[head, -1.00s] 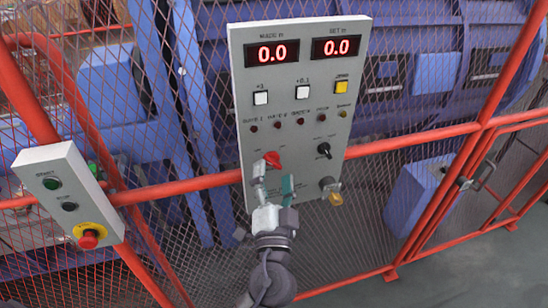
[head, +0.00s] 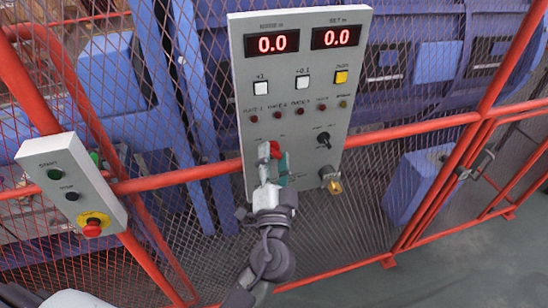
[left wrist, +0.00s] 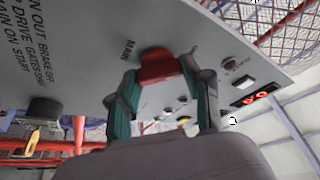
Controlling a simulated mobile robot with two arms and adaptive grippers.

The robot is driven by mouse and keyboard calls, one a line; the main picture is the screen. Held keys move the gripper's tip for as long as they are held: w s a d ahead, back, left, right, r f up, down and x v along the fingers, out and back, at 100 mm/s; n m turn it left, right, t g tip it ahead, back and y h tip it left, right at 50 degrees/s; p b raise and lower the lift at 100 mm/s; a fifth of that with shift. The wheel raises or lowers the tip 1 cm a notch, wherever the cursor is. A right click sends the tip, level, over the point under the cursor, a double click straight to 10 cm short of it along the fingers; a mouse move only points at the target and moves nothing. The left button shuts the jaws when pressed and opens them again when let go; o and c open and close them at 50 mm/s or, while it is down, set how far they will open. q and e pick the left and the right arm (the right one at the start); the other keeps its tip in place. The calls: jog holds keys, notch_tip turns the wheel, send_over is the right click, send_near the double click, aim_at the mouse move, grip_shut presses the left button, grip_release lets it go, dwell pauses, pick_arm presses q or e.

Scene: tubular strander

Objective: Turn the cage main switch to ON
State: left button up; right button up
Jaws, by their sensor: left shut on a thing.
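The cage main switch is a red knob (head: 275,149) low on the left of the grey control panel (head: 250,100). Its handle looks near upright in the head view, though its lower part is hidden by my fingers. My left gripper (head: 273,168) is shut on it, one finger on each side. In the left wrist view the red knob (left wrist: 158,66) sits between the teal pads of my left gripper (left wrist: 158,88), beside the word MAIN. The ON and OFF marks are too small or hidden to read. My right gripper is not in view.
A black selector (head: 323,138) and a key switch (head: 331,181) are right of the red knob. A start/stop box (head: 70,185) with a red emergency button (head: 93,228) is at left. Red rails (head: 400,133) and mesh fencing stand behind the panel.

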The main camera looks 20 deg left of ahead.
pick_arm(q)
jog(key=shift+r+m+h+p, duration=0.15)
jog(key=shift+m+h+p, duration=0.35)
jog(key=shift+m+p, duration=0.4)
jog(key=m+p, duration=0.2)
jog(key=m+g+h+p, duration=0.1)
jog(key=m+p, duration=0.1)
jog(key=p, duration=0.1)
jog(key=m+g+p, duration=0.1)
jog(key=m+p, duration=0.1)
jog(key=shift+r+h, duration=0.25)
jog(key=shift+h, duration=0.15)
jog(key=shift+m+p, duration=0.5)
jog(key=shift+m, duration=0.2)
jog(key=shift+f+m+g+p, duration=0.15)
jog(key=shift+m+g+p, duration=0.45)
jog(key=shift+m, duration=0.6)
jog(key=m+g, duration=0.1)
jog(key=m, duration=0.2)
jog(key=shift+g, duration=0.4)
jog(key=shift+m+g+y, duration=0.4)
jog(key=shift+m+g, duration=0.2)
jog(key=shift+m, duration=0.6)
